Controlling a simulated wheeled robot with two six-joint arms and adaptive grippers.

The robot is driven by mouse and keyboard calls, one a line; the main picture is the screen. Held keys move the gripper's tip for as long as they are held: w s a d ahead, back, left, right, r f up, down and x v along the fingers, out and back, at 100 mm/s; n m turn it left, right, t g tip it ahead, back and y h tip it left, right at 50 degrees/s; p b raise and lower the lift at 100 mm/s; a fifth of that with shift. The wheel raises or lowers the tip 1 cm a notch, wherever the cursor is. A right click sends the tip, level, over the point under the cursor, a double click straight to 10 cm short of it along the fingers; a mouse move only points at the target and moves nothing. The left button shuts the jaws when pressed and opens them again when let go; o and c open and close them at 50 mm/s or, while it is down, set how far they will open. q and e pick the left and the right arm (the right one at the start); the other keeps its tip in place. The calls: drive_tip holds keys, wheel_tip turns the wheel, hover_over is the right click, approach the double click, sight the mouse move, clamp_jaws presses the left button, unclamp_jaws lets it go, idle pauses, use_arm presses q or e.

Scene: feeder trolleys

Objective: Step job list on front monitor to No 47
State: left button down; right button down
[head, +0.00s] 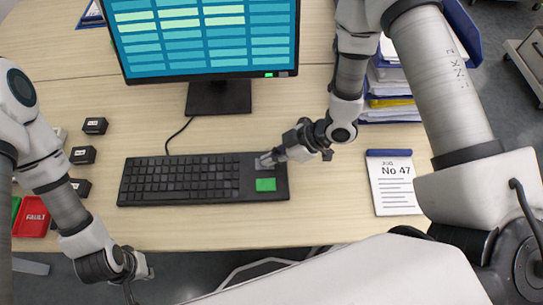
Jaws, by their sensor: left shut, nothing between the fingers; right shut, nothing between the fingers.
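The front monitor (205,38) stands at the back of the desk, its top cut off. It shows a blue grid of rows, several of them pale yellow-green; no text is legible. The black keyboard (185,179) lies in front of it, with a green key (266,184) and a grey key (270,163) at its right end. My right gripper (266,160) is shut, with its tips at the grey key; I cannot tell whether they touch it. My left gripper (148,272) is shut and empty below the desk's front edge. A job sheet (394,187) reading "No 47" lies right of the keyboard.
Several small black labelled blocks (83,155) stand left of the keyboard. A red "FAULT" tray (34,218) is at the left edge. Stacked papers and folders (390,105) stand behind the sheet. Bare desk (330,205) lies between keyboard and sheet.

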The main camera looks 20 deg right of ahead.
drive_tip(key=shift+s+d+f, duration=0.1)
drive_tip(key=shift+s+f, duration=0.25)
drive_tip(key=shift+f, duration=0.2)
drive_tip(key=shift+r+p, duration=0.45)
drive_tip(key=r+p, duration=0.2)
drive_tip(key=w+r+p, duration=0.1)
drive_tip(key=r, duration=0.1)
drive_tip(key=shift+r+p, duration=0.35)
drive_tip(key=shift+r, duration=0.05)
drive_tip(key=v, duration=0.9)
drive_tip(key=shift+s+d, duration=0.2)
drive_tip(key=shift+s, duration=0.1)
